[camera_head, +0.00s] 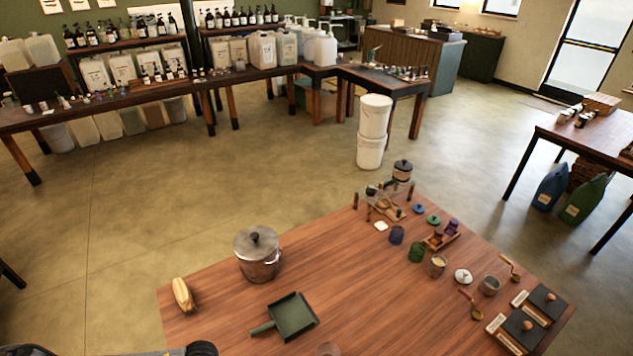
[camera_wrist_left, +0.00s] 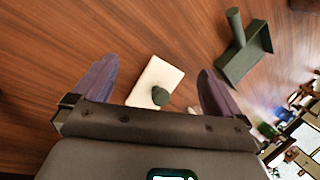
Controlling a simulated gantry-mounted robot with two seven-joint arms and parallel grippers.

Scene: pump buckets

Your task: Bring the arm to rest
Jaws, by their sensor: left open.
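My left gripper (camera_wrist_left: 157,88) is open in the left wrist view, with its two purple-grey fingers spread wide and nothing held between them. Below and between the fingers a pale rectangular block (camera_wrist_left: 157,80) with a dark green knob lies on the wooden table. A green dustpan with a handle (camera_wrist_left: 248,62) lies beyond the right finger; it also shows in the head view (camera_head: 293,315) at the table's near part. Dark parts of my arm show at the bottom left edge of the head view. My right gripper is not in view.
On the wooden table (camera_head: 350,275) stand a lidded metal pot (camera_head: 257,255), a yellowish brush-like object (camera_head: 183,295), and several small jars and scoops toward the right. White buckets (camera_head: 372,130) are stacked on the floor behind. The table's middle is mostly clear.

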